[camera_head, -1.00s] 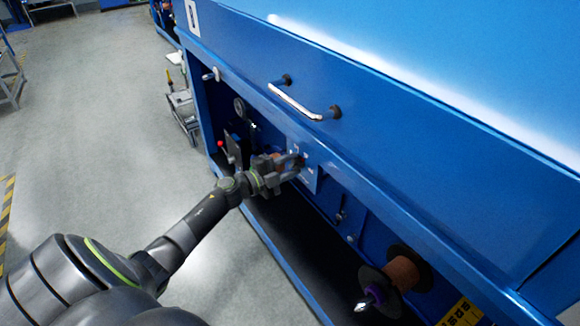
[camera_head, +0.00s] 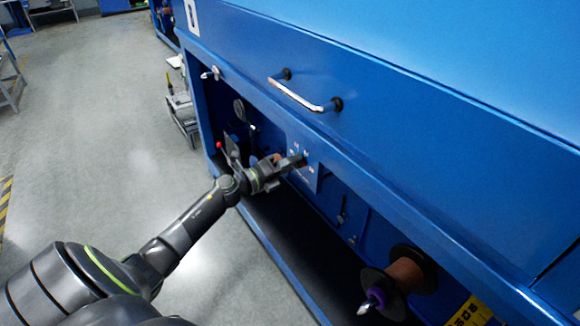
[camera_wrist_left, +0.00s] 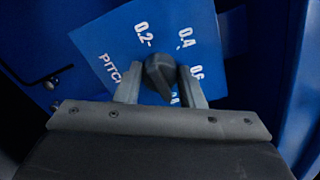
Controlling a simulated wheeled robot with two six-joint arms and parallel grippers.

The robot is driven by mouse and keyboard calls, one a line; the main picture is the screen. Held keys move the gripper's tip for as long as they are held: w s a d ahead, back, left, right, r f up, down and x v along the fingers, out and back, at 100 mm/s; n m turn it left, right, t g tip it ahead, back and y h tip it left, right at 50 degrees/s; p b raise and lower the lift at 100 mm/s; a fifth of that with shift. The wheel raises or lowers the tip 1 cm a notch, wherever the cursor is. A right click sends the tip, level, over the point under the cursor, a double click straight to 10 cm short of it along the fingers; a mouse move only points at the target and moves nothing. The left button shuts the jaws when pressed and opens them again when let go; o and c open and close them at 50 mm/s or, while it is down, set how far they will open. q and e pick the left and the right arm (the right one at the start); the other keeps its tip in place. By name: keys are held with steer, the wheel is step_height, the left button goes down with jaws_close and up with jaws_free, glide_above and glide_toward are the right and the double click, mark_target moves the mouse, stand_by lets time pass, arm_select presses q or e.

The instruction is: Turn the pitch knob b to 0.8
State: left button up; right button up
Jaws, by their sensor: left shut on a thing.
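In the left wrist view the dark pitch knob (camera_wrist_left: 160,70) sits on a blue panel (camera_wrist_left: 112,45) marked PITCH, with 0.2, 0.4 and 0.6 readable around it. Another mark below the knob is partly covered. My left gripper (camera_wrist_left: 160,88) is shut on the knob, one finger on each side. The knob's narrow end appears to lie down toward the partly covered mark; its exact reading is unclear. In the head view my left gripper (camera_head: 297,163) reaches the small panel (camera_head: 304,176) inside the machine's opening, and the knob is hidden there. My right gripper is out of view.
The blue machine's upper cover with a metal handle (camera_head: 300,95) overhangs the opening. A spool (camera_head: 405,276) juts out at lower right, and a red-tipped lever (camera_head: 219,146) stands left of my gripper. The grey floor (camera_head: 110,130) at left is open.

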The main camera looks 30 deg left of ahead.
arm_select(q)
steer(key=shift+m, duration=0.4)
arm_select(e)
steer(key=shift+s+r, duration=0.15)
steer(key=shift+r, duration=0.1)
arm_select(q)
steer(key=o, duration=0.8)
steer(key=shift+o, duration=1)
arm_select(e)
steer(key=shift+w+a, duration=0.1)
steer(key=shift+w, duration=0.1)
arm_select(q)
steer(key=v, duration=1.7)
steer(key=shift+s, duration=0.2)
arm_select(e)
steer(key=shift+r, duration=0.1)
